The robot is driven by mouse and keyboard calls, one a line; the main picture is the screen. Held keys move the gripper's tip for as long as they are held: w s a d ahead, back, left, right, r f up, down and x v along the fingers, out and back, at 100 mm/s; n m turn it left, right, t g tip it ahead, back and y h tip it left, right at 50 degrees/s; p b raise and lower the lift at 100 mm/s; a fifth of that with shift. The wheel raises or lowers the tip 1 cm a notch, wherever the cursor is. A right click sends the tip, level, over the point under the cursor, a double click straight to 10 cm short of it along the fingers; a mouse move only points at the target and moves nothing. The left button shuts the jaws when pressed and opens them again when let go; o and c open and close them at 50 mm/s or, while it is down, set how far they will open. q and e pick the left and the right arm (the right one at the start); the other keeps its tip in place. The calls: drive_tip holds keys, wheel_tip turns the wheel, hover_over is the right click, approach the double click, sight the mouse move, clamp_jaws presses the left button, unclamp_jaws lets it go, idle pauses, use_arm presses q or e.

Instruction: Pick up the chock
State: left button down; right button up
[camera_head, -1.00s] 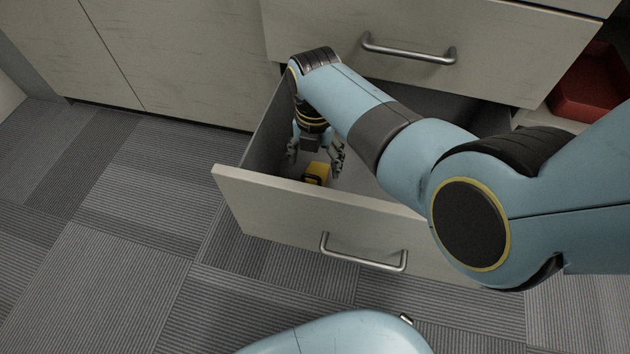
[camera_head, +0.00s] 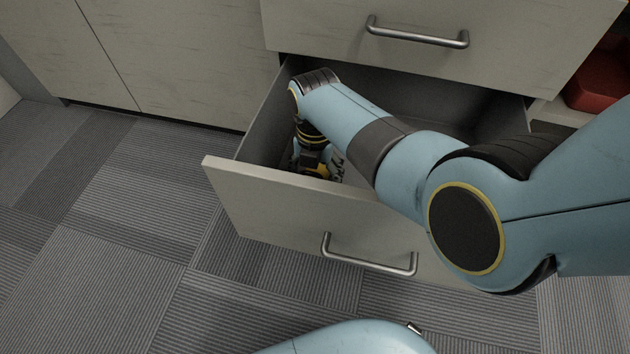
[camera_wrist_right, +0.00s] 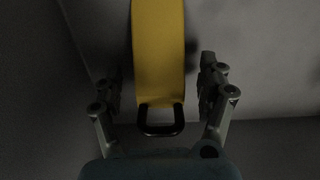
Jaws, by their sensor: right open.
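The chock is yellow with a black loop handle and lies inside the open drawer (camera_head: 262,205). In the right wrist view the chock (camera_wrist_right: 158,50) runs up the middle of the picture, its handle end nearest my palm. My right gripper (camera_wrist_right: 160,85) is open, with one finger on each side of the chock and a visible gap to each. In the head view my right gripper (camera_head: 318,170) is low in the drawer's left part. Only a little of the chock (camera_head: 321,170) shows there, mostly hidden by the gripper and drawer front. My left gripper is out of view.
The drawer's front panel with its metal handle (camera_head: 368,262) stands close in front of my right gripper. The drawer's left wall (camera_head: 265,125) is near it. A closed drawer (camera_head: 440,65) is above. A red object (camera_head: 598,85) lies at the right. Carpet is clear at left.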

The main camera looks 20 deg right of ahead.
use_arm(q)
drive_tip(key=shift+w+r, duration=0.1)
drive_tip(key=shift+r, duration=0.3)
use_arm(e)
drive_tip(key=shift+f, duration=0.15)
drive_tip(key=c, duration=1.5)
drive_tip(key=shift+o, duration=0.2)
